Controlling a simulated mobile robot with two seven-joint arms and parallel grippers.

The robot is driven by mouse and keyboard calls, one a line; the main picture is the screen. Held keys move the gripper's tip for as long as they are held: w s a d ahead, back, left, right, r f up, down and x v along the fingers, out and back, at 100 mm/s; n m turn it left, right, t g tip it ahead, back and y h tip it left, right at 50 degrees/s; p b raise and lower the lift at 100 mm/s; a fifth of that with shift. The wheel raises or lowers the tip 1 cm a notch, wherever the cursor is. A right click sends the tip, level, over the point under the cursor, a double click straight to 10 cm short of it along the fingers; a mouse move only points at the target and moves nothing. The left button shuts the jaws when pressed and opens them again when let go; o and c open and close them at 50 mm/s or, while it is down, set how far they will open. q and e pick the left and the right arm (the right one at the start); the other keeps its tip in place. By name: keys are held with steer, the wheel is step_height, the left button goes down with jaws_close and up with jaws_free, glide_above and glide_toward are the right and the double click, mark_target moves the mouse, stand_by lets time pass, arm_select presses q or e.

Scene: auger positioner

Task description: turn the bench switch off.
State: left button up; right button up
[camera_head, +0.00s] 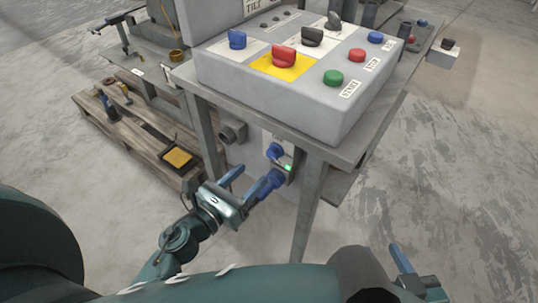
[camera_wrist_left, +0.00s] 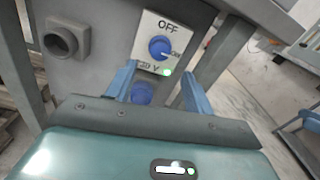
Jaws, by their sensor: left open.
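The bench switch is a round blue knob (camera_head: 274,151) on a white plate under the console bench. In the left wrist view the knob (camera_wrist_left: 160,48) sits below the word OFF, with its white mark pointing right and slightly down, away from that word. A green lamp (camera_wrist_left: 167,72) glows below it. My left gripper (camera_wrist_left: 159,68) is open and empty, with its fingers apart in front of and below the knob. It also shows in the head view (camera_head: 258,175). My right gripper (camera_head: 412,268) is partly visible at the lower right; its opening is unclear.
A second round blue part (camera_wrist_left: 142,93) shows between my left fingers, below the plate. A grey round fitting (camera_wrist_left: 62,42) is left of the plate. A bench leg (camera_head: 309,212) stands right of the switch. The control console (camera_head: 270,95) is above, and a wooden pallet (camera_head: 140,140) lies left.

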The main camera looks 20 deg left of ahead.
mark_target(270, 157)
arm_select(q)
steer(key=x, duration=0.8)
steer(key=shift+p, duration=0.35)
steer(key=c, duration=0.9)
